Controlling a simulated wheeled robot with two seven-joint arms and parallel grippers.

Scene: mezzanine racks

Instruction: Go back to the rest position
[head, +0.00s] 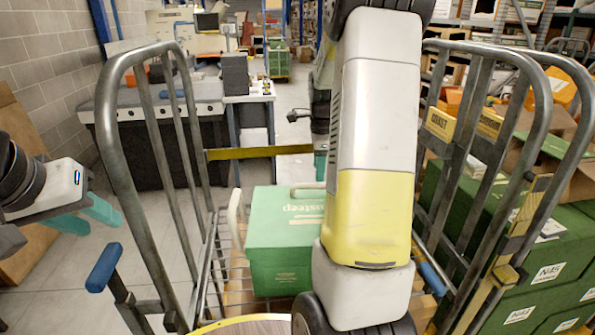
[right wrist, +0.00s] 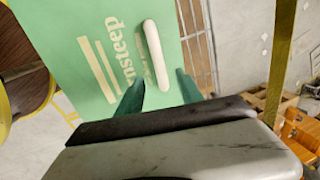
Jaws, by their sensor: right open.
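My left gripper (head: 88,214) is at the left of the head view, over the grey floor outside the cart, with its teal fingers apart and nothing between them. My right gripper (right wrist: 160,86) is open and empty in the right wrist view. Its teal fingers point toward the white handle of a green box (right wrist: 112,48), and the handle shows just beyond and between the fingertips. I cannot tell any contact. In the head view my right arm hides much of that gripper and the right part of the green box (head: 279,268), which stands in the cart.
A metal roll cart (head: 118,92) with tall tube sides surrounds the green box. Stacked green crates (head: 553,262) and cardboard boxes crowd the right. A desk (head: 160,110) stands behind at the left by a block wall. Open floor lies at the left.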

